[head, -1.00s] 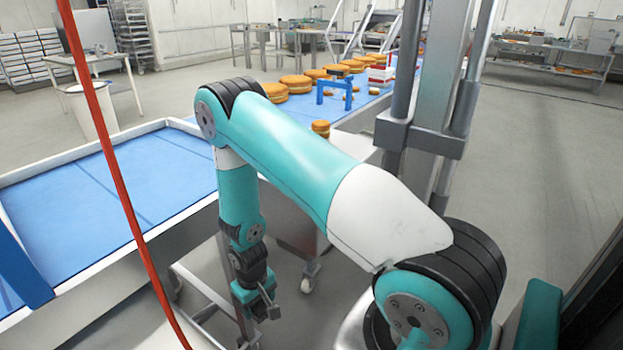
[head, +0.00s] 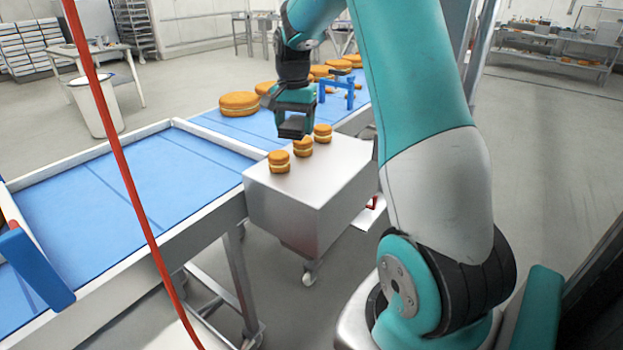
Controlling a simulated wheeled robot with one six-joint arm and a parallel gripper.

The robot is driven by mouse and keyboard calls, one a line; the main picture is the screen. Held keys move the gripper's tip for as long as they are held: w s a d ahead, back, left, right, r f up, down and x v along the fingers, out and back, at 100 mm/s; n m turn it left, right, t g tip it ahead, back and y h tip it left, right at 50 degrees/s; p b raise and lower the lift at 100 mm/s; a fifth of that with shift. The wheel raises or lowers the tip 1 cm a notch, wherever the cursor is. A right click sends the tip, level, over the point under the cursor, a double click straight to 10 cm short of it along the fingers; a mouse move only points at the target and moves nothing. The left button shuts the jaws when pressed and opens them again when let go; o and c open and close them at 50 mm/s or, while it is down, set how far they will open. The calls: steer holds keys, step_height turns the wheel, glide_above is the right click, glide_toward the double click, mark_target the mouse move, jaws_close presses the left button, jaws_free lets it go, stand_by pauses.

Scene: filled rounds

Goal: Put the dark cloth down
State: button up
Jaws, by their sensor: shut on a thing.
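My gripper (head: 292,127) hangs in the upper middle of the head view, pointing down over the back left part of a metal box top (head: 335,160). It is shut on the dark cloth, which is small and hard to tell apart from the dark fingers. Whether the cloth touches the box top cannot be told. Small filled rounds stand close by on the box: one (head: 279,162) at the front, one (head: 303,147) in the middle and one (head: 322,133) at the back.
A blue conveyor (head: 85,215) with pale side rails runs along the left. Larger filled rounds (head: 239,104) sit on its far stretch near a blue frame (head: 340,91). A red cable (head: 110,130) crosses the left of the view. The floor at right is open.

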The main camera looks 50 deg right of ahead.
mark_target(317, 180)
steer(key=s+d+r+m, duration=0.3)
steer(key=s+d+r, duration=0.1)
steer(key=r, duration=0.2)
steer(key=shift+m, duration=0.3)
steer(key=f+p, duration=0.3)
steer(key=f, duration=1.7)
steer(key=shift+w, duration=0.2)
steer(key=shift+f, duration=0.1)
steer(key=o, duration=1)
